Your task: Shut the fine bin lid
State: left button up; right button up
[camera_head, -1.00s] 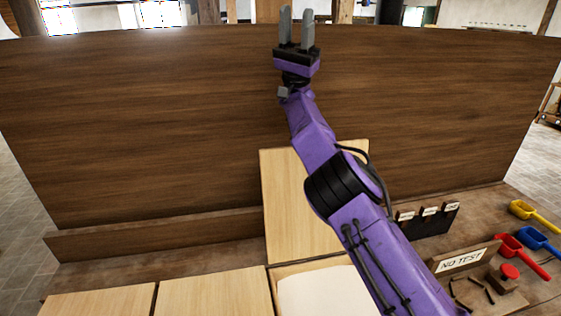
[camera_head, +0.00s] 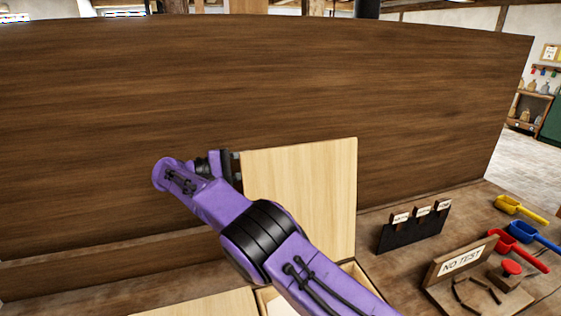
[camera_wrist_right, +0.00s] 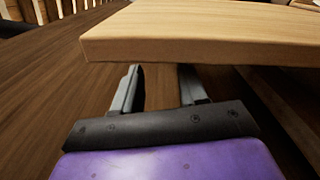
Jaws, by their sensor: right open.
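The raised lid (camera_head: 305,195) is a pale wooden panel standing up behind an open bin (camera_head: 357,272), in front of the dark wooden board. My purple right arm crosses in front of the bin and the lid's lower left. My right gripper (camera_head: 230,165) is at the lid's upper left edge. In the right wrist view the lid (camera_wrist_right: 205,35) spans the top, just beyond the fingers. The right gripper (camera_wrist_right: 160,85) is open, with nothing between its fingers; I cannot tell whether it touches the lid. My left gripper is out of view.
A tall dark wooden board (camera_head: 120,110) stands behind the bins. Another pale lid (camera_head: 205,303) lies flat at the bottom. To the right are a black card holder (camera_head: 410,232), a "NO TEST" sign (camera_head: 462,259), a red knob (camera_head: 512,268) and yellow, blue and red scoops (camera_head: 515,207).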

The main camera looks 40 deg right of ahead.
aim_at(286, 160)
jog(key=p+x, duration=0.1)
jog(key=x, duration=0.6)
jog(key=shift+s+r+p, duration=0.15)
jog(key=shift+r+p, duration=0.05)
jog(key=shift+p, duration=0.2)
jog(key=shift+d+f, duration=0.15)
jog(key=shift+d, duration=0.15)
grip_shut()
jog(key=b, duration=0.1)
jog(key=s+b, duration=0.1)
jog(key=b, duration=0.1)
jog(key=shift+f+m, duration=0.25)
jog(key=shift+m, duration=0.05)
jog(key=s+b, duration=0.1)
jog(key=b, duration=0.1)
jog(key=s+a+r+b, duration=0.1)
jog(key=b, duration=0.1)
jog(key=shift+s+r+m, duration=0.15)
jog(key=shift+m, duration=0.25)
jog(key=shift+s+r+b, duration=0.2)
jog(key=shift+b, duration=0.15)
jog(key=shift+r, duration=0.15)
